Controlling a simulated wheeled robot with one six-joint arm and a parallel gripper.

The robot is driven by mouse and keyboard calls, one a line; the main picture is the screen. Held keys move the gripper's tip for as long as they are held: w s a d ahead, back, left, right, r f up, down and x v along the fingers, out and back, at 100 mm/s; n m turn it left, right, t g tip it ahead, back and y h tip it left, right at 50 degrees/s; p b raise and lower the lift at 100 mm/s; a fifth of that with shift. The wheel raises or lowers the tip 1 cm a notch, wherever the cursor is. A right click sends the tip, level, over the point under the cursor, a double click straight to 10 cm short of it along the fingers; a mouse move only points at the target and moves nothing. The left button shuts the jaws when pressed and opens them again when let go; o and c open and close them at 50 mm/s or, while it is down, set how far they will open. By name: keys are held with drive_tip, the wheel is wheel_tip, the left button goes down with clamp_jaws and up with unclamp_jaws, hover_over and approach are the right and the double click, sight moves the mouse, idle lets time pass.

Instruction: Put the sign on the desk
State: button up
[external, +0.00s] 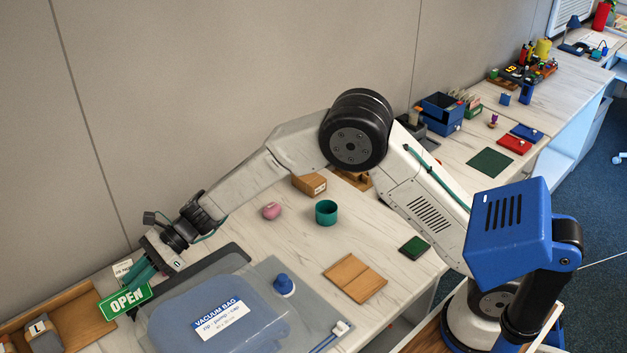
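The green sign (127,301) with white "OPEN" lettering is at the lower left, slightly tilted, its face toward the camera. My gripper (138,280) has teal fingers that meet the upper edge of the sign and appear shut on it. The sign partly hides the fingertips. I cannot tell whether its lower edge touches anything. The pale marbled desk (290,250) runs along the wall beneath my arm.
A vacuum bag (215,300) lies on a grey mat right of the sign, with a blue knob (284,284) beside it. A wooden tray (85,312) is at left. A teal cup (326,212), pink object (271,211) and wooden board (355,278) stand farther right. Bare desk lies between them.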

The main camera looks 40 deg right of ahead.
sight(129, 304)
drive_tip(key=x, duration=0.3)
drive_tip(key=shift+a+f, duration=0.1)
drive_tip(key=shift+a, duration=0.05)
clamp_jaws()
